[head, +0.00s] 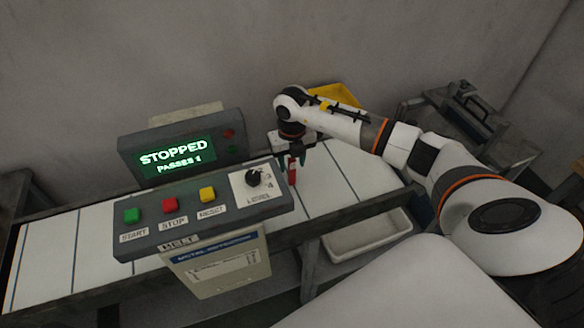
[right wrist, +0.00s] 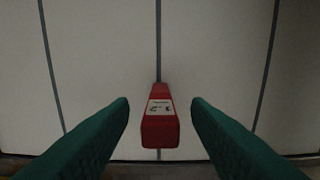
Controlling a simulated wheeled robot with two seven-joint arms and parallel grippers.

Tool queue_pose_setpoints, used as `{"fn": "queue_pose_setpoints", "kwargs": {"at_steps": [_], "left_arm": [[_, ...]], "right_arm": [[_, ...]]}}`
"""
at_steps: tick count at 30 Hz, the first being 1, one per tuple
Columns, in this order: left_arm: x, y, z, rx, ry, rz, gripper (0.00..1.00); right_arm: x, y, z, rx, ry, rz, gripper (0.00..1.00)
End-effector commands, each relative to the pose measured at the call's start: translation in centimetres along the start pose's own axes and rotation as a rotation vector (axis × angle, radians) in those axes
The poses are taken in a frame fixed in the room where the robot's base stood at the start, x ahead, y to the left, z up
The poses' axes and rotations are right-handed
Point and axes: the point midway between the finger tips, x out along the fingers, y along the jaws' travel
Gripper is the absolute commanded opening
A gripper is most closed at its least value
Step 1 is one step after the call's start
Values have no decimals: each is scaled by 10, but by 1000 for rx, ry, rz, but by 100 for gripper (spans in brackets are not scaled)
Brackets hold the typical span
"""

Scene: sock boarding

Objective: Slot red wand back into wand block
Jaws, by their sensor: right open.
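The red wand (head: 292,174) is on the pale slatted belt, just right of the control panel. In the right wrist view the red wand (right wrist: 160,128) shows a small white label and sits between my two green fingers, with a gap on each side. My right gripper (head: 296,153) is open, close above the wand in the head view; its fingers also show in the right wrist view (right wrist: 160,103). I cannot tell whether the wand stands or lies. I cannot pick out the wand block in either view. My left gripper is not in view.
The control panel (head: 205,213) with buttons and a dial stands left of the wand, below a "STOPPED" display (head: 178,156). A yellow bin (head: 340,94) is behind my right arm. A white tray (head: 368,236) sits below the belt (head: 345,178). The belt's left end is clear.

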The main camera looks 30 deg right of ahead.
Motion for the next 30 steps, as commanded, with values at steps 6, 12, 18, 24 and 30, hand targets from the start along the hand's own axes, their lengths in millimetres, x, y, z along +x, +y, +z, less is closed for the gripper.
{"fn": "queue_pose_setpoints", "kwargs": {"at_steps": [6,12,18,24,30], "left_arm": [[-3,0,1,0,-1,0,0],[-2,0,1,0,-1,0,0],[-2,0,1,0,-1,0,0],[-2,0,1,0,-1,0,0],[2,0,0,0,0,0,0]], "right_arm": [[13,0,0,-2,1,0,44],[13,0,0,-1,0,0,34],[12,0,0,-1,0,0,1],[12,0,0,-1,1,0,0],[1,0,-1,-1,3,-1,0]]}}
